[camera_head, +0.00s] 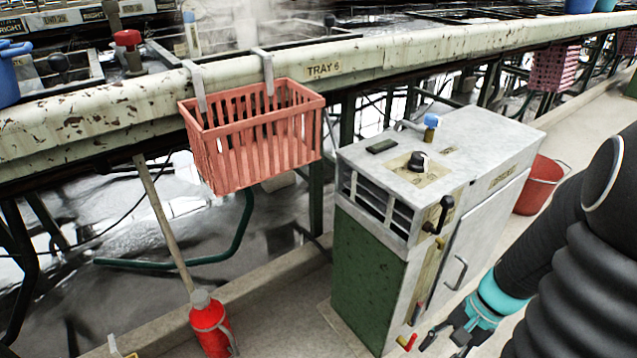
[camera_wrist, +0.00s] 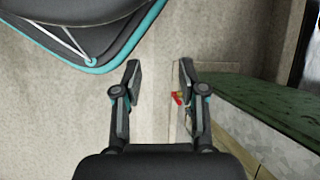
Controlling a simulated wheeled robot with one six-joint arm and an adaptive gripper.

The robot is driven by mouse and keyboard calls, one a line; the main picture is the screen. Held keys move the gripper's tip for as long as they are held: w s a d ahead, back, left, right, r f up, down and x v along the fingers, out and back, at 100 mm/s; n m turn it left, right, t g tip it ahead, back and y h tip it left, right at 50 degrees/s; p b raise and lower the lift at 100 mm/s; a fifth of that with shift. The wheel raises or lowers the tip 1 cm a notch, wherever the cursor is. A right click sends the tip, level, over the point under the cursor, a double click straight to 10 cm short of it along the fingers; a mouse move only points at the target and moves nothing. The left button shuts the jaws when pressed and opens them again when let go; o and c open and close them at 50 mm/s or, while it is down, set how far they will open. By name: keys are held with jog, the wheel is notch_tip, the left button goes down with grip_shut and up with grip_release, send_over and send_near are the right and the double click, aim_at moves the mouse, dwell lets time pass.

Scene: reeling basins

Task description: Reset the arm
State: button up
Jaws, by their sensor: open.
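My gripper (camera_wrist: 159,75) is open in the wrist view, with its two fingers apart and bare floor between them. It holds nothing. In the head view my arm comes in from the right edge, and my gripper (camera_head: 462,338) hangs low at the bottom right, in front of the white and green cabinet (camera_head: 375,275). Its fingertips are small and partly blurred there.
A pink basket (camera_head: 250,150) hangs on the worn rail marked TRAY 6 (camera_head: 420,48). A red flask (camera_head: 211,325) stands on the floor at the lower left. A red bucket (camera_head: 537,187) stands behind the cabinet. In the wrist view the floor (camera_wrist: 60,120) is clear at left.

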jog(key=a+r+n+t+h+p, duration=0.1)
jog(key=a+r+n+t+p, duration=0.1)
jog(key=r, duration=0.7)
jog(key=a+r+n+t+h+p, duration=0.2)
jog(key=a+r+n+t, duration=0.1)
jog(key=r, duration=0.6)
jog(key=a+r+n+t+h+p, duration=0.2)
jog(key=r+n, duration=0.2)
jog(key=r, duration=0.5)
jog(key=shift+s+a+r+n, duration=0.2)
jog(key=shift+s+a+n, duration=0.1)
jog(key=shift+s+a, duration=0.05)
